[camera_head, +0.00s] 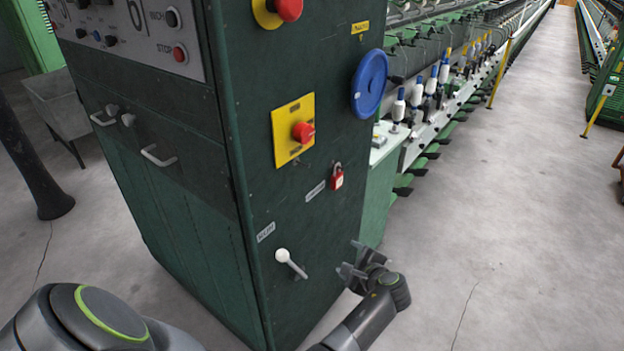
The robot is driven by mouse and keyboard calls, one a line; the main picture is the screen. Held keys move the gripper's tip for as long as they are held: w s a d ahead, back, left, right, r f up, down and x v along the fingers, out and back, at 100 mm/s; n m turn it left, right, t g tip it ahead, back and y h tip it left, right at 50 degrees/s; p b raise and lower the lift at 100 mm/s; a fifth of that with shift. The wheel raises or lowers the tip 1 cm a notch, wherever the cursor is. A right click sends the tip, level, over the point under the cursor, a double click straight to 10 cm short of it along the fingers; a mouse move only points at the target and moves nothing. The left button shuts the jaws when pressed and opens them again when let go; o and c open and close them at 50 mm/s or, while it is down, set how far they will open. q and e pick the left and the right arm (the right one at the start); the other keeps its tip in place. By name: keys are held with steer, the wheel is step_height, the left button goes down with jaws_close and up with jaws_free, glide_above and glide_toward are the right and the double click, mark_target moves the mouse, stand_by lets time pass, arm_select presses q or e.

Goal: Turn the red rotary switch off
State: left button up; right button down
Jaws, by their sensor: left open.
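The red rotary switch (304,132) sits on a yellow plate (286,148) on the side face of the dark green cabinet (325,95). Its knob sticks out from the plate; I cannot tell which position it is turned to. My left gripper (349,258) is open and empty, low near the cabinet's right edge. It is well below the switch and a little to the right. My right gripper is not in view.
A white-knobbed lever (290,263) sticks out low. A red button (288,8) is above. Grey floor (500,220) is open on the right.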

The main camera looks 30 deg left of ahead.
arm_select(q)
step_height(320, 180, up, 18)
steer(key=w+d+n+y, duration=0.1)
steer(key=w+d+y, duration=0.1)
steer(key=y, duration=0.2)
steer(key=n+g+y, duration=0.3)
steer(key=g, duration=0.1)
glide_toward(307, 135)
steer(key=a+p, duration=0.3)
steer(key=a, duration=0.2)
steer(key=w+a+p, duration=0.1)
steer(key=a+p, duration=0.1)
steer(key=a, duration=0.1)
steer(key=shift+w+a+p, duration=0.1)
steer(key=shift+w+p, duration=0.05)
steer(key=shift+p, duration=0.2)
steer(key=shift+w+a+f, duration=0.1)
steer(key=shift+a, duration=0.45)
